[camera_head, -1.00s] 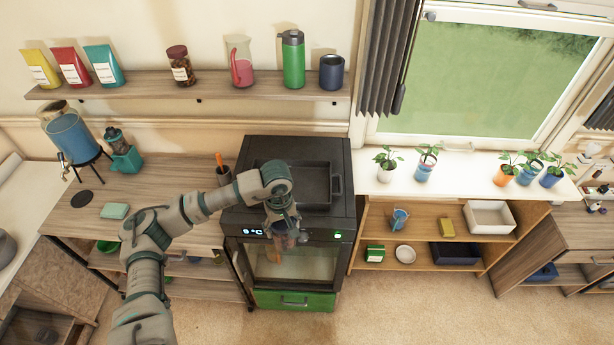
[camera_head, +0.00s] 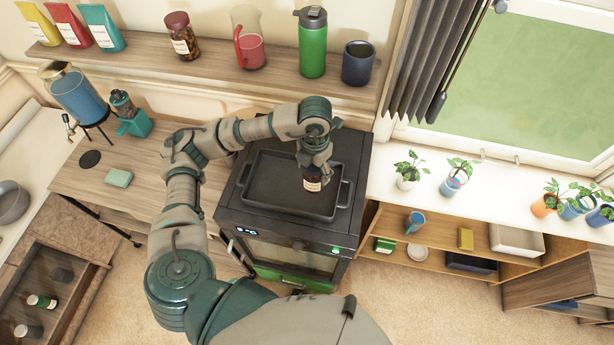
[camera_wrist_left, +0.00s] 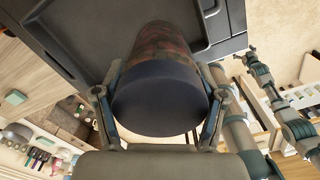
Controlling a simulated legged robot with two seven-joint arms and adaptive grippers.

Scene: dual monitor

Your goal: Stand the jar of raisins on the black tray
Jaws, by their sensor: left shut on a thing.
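My left gripper (camera_head: 315,166) is shut on a jar of dark contents with a pale label (camera_head: 312,184), which I take as the jar of raisins. The jar is close to upright, over the right part of the black tray (camera_head: 270,188). I cannot tell whether its base touches the tray. In the left wrist view, the jar's dark lid (camera_wrist_left: 160,98) faces the camera between the fingers, with reddish-brown contents beyond it. The black tray has raised rims and side handles and lies on top of the black oven. My right gripper's fingers cannot be made out.
The black oven (camera_head: 285,252) stands between the wooden counter (camera_head: 120,198) and the white sill with potted plants (camera_head: 407,170). Above, a shelf (camera_head: 220,75) holds a maroon-lidded jar (camera_head: 183,38), pitcher, green bottle (camera_head: 312,45) and mug. The tray's left part is bare.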

